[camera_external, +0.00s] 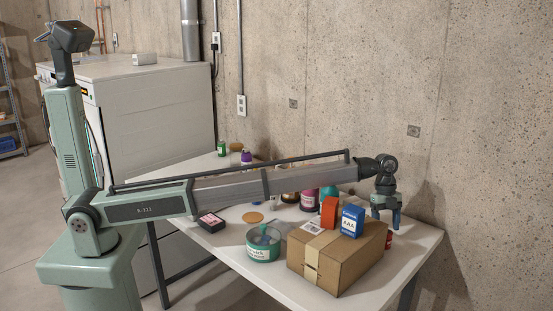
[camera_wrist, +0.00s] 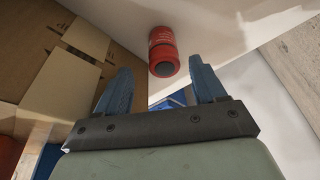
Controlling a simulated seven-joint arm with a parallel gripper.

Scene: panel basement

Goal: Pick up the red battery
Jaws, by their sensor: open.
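The red battery (camera_wrist: 162,45) is a red cylinder with a dark round end, on the white table in the wrist view. In the external view only a small red part (camera_external: 389,240) shows at the right side of the cardboard box, which hides the rest. My gripper (camera_external: 386,218) is open and empty, fingers pointing down, beside the box's right end and above the battery. In the wrist view my two blue fingers (camera_wrist: 164,80) are apart, with the battery ahead of the gap between them. The fingers do not appear to touch it.
The cardboard box (camera_external: 325,270) stands close left of the battery, with a blue AAA box (camera_external: 352,221) and an orange-red box (camera_external: 329,212) on top. A green tin (camera_external: 263,247) stands farther left. The concrete wall (camera_external: 480,130) is behind; the table's right corner (camera_external: 425,237) is bare.

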